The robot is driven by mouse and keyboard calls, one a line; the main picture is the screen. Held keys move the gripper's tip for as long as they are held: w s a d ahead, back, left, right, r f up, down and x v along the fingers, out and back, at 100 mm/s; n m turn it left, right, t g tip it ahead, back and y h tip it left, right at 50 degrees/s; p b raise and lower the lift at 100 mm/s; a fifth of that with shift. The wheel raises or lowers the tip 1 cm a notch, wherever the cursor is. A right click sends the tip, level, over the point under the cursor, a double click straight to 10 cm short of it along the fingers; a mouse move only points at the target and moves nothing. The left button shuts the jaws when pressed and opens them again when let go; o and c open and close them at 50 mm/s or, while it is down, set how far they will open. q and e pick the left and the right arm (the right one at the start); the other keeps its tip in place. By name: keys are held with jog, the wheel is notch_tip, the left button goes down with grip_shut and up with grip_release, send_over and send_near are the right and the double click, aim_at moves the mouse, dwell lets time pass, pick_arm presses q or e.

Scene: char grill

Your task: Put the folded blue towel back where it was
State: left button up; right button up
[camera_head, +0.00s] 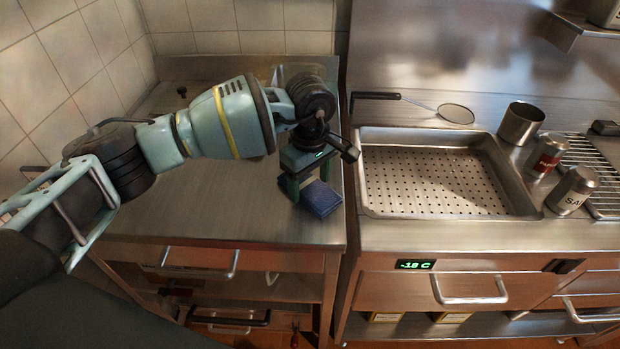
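The folded blue towel (322,200) lies at the right front part of the left steel counter, close to the seam with the grill unit. My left gripper (308,182) comes in from the left and points down at the towel's back edge. Its fingers look apart from each other, and the towel is right at their tips. I cannot tell whether they grip it or only stand beside it. The gripper hides the towel's far part. My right gripper is not in view.
A perforated steel pan (440,212) is set in the right counter. A skimmer (455,113) lies behind it. A steel pot (521,123), a red-labelled shaker (546,154) and a salt shaker (572,190) stand to its right, by a wire rack (600,200). The left counter (225,215) is mostly clear.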

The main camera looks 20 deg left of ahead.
aim_at(310, 184)
pick_arm(q)
jog(key=shift+o, duration=1.4)
jog(key=shift+r, duration=0.1)
notch_tip(310, 184, up, 12)
jog(key=shift+r, duration=0.1)
